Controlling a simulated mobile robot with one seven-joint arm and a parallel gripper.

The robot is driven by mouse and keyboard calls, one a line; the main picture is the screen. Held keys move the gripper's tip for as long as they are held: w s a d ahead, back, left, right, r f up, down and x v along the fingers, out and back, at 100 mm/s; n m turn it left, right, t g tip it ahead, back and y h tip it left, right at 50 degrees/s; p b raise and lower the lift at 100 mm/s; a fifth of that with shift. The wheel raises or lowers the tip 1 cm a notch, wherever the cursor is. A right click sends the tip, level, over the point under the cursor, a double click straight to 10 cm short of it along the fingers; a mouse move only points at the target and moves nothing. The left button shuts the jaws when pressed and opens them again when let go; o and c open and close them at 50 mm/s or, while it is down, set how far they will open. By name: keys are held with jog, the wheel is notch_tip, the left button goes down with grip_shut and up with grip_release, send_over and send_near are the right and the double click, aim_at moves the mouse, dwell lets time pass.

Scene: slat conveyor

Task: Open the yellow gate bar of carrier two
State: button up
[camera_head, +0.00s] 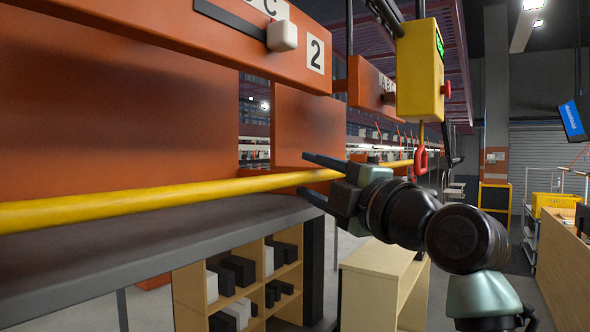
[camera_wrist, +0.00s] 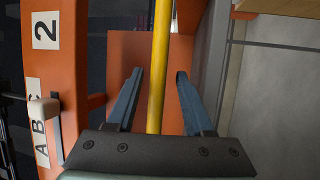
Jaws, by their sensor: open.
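The yellow gate bar (camera_head: 150,199) runs level across the front of the orange carrier marked 2, above a grey ledge (camera_head: 110,248). In the wrist view the bar (camera_wrist: 159,70) passes between the two blue fingers of my gripper (camera_wrist: 155,85), with a gap on each side. In the head view my gripper (camera_head: 305,176) reaches in from the right, one finger above the bar and one below it. It is open and around the bar, not visibly touching it. The number 2 plate (camera_head: 315,54) is on the orange top beam (camera_head: 200,45); it also shows in the wrist view (camera_wrist: 45,31).
A yellow control box (camera_head: 420,70) with a red button hangs just above my arm, with a red hook (camera_head: 421,161) below. A white knob (camera_head: 282,36) juts from the beam. A wooden shelf (camera_head: 240,285) stands below the ledge. A pale cabinet (camera_head: 378,285) stands under my arm.

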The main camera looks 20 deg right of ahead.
jog(key=shift+s+d+r, duration=0.1)
jog(key=shift+s+d, duration=0.1)
jog(key=shift+s, duration=0.05)
jog(key=shift+c, duration=0.2)
jog(key=shift+w, duration=0.1)
grip_shut()
jog(key=shift+a, duration=0.1)
dwell(0.9)
